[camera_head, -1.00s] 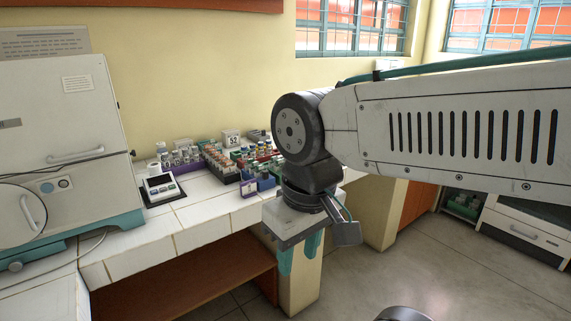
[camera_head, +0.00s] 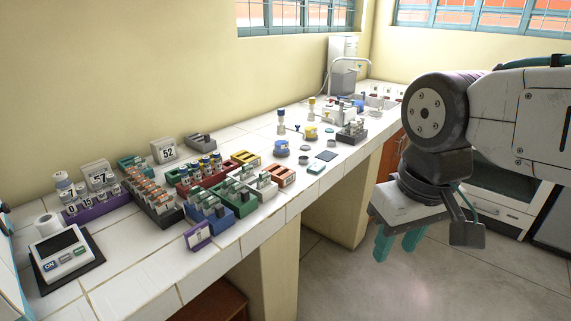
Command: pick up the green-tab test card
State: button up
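I cannot make out a green-tab test card for certain at this size. A green rack (camera_head: 245,222) on the tiled bench holds small pale and green upright pieces, too small to tell apart. Blue (camera_head: 215,228), red (camera_head: 186,191) and grey (camera_head: 268,191) racks stand around it. My gripper (camera_head: 398,245) hangs to the right of the bench, over the floor, pointing down. Its two teal fingers are apart with nothing between them.
The white tiled bench (camera_head: 125,262) runs from lower left to back right. A scale (camera_head: 62,255), number signs (camera_head: 165,151), a purple block (camera_head: 199,236) and bottles (camera_head: 281,122) stand on it. The floor (camera_head: 340,290) under my gripper is clear.

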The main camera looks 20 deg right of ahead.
aim_at(247, 170)
jog(key=z, duration=0.3)
jog(key=i, duration=1.25)
jog(key=u, duration=0.25)
